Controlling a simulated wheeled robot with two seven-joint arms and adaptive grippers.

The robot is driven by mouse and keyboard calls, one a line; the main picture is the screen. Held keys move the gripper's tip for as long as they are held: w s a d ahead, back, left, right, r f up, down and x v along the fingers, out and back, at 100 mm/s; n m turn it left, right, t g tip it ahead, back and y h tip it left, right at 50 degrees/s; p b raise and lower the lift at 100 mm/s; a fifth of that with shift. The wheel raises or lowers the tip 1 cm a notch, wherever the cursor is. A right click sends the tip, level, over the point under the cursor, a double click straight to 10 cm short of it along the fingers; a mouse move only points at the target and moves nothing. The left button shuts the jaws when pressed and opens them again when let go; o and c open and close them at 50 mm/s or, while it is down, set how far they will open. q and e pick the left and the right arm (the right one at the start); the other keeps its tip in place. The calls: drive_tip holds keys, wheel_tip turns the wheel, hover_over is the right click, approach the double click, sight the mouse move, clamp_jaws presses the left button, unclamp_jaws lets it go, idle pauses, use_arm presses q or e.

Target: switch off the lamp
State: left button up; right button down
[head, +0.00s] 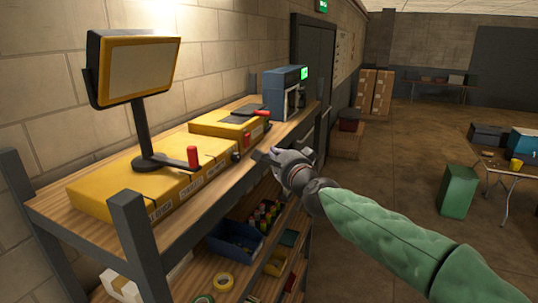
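The lamp (138,72) stands on the wooden shelf at the left. It has a yellow-framed rectangular panel on a black post, fixed to a flat yellow box (115,190). A red-handled lever (193,157) sits on top of this box, near the foot of the post. My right gripper (268,155) is at the front edge of the shelf, to the right of the lamp's box and apart from the red lever. Its fingers are small and dark here, so its opening is unclear. My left gripper is out of view.
A second yellow box (228,124) with a red handle (263,113) lies behind, and a blue machine (283,90) stands farther back. Lower shelves hold a blue bin (235,241) and tape rolls. A green bin (459,191) and table are at right. Open floor lies between.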

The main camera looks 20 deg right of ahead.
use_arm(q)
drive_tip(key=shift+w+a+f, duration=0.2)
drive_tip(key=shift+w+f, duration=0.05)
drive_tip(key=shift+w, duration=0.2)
use_arm(e)
drive_tip(key=s+a, duration=0.1)
drive_tip(key=s, duration=0.5)
drive_tip(key=shift+s+f, duration=0.3)
drive_tip(key=shift+f, duration=0.15)
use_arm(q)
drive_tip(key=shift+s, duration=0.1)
use_arm(e)
drive_tip(key=shift+s, duration=0.15)
